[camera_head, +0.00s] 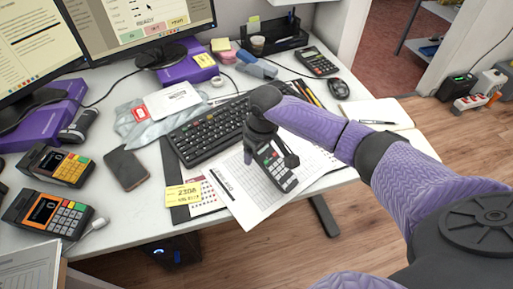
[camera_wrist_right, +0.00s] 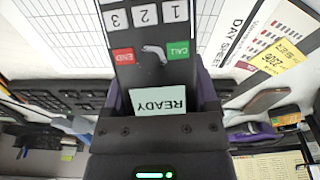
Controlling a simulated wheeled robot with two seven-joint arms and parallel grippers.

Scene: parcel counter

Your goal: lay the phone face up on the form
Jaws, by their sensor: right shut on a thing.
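The phone (camera_head: 272,160) is a dark handset with a number keypad. It shows large in the right wrist view (camera_wrist_right: 150,75), with white number keys, a red END key, a green CALL key and a pale screen reading READY. My right gripper (camera_head: 265,140) is shut on it at its screen end. The form (camera_head: 240,195) is a white sheet with a printed grid, headed DAY SHEET in the right wrist view (camera_wrist_right: 60,30). The phone is over the form, keypad side showing; whether it touches the paper I cannot tell. My left gripper is out of view.
A black keyboard (camera_head: 205,130) lies just behind the form. A yellow note (camera_head: 183,194) and a printed card lie at its left. A dark smartphone (camera_head: 127,169) and two card terminals (camera_head: 47,212) are further left. An open notebook (camera_head: 378,113) lies at the right.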

